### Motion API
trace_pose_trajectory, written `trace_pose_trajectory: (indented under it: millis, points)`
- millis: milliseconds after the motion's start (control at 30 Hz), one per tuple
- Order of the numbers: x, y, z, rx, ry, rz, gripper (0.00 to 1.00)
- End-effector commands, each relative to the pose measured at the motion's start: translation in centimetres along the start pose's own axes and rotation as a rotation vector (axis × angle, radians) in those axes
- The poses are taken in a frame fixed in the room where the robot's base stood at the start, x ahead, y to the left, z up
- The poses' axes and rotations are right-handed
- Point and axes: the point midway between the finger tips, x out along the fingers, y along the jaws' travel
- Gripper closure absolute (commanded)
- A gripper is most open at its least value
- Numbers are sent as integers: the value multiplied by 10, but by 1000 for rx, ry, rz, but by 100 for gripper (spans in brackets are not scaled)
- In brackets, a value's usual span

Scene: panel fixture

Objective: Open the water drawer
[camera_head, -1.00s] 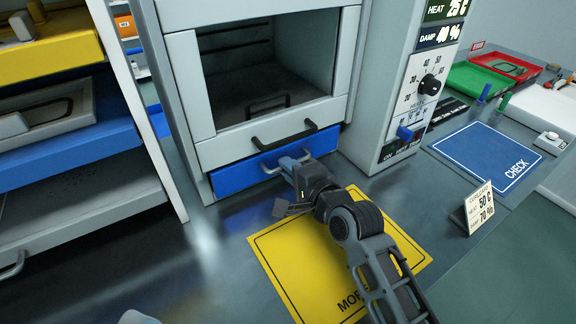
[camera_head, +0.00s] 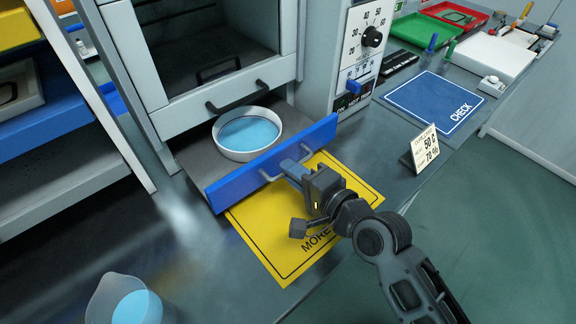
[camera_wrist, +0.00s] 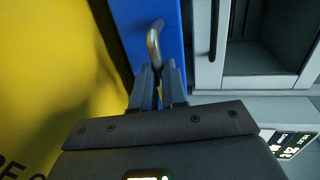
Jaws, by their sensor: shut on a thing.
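The water drawer has a blue front (camera_head: 232,180) and stands pulled out below the cabinet in the head view. A round white dish (camera_head: 247,133) of pale blue water sits inside it. My gripper (camera_head: 289,170) is shut on the drawer's grey bar handle (camera_head: 270,177). In the wrist view both fingers of my gripper (camera_wrist: 158,84) close around the handle (camera_wrist: 154,40), with the blue front (camera_wrist: 173,30) right behind it. The part of the handle between the fingers is hidden.
A yellow mat (camera_head: 272,246) lies under the drawer front and my arm. A jug of blue liquid (camera_head: 128,302) stands at the lower left. A blue CHECK mat (camera_head: 434,103) and a small sign (camera_head: 421,150) lie to the right. Shelves (camera_head: 60,130) stand at the left.

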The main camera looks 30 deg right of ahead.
Motion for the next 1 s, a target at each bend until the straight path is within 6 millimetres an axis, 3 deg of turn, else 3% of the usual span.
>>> trace_pose_trajectory:
  millis: [200,233,467,767,1000]
  points:
    - [0,0,0,0,0,1,100]
    - [0,0,0,0,0,1,85]
    - [0,0,0,0,0,1,63]
    - [-3,1,0,0,0,1,63]
    - [-36,3,0,0,0,3,63]
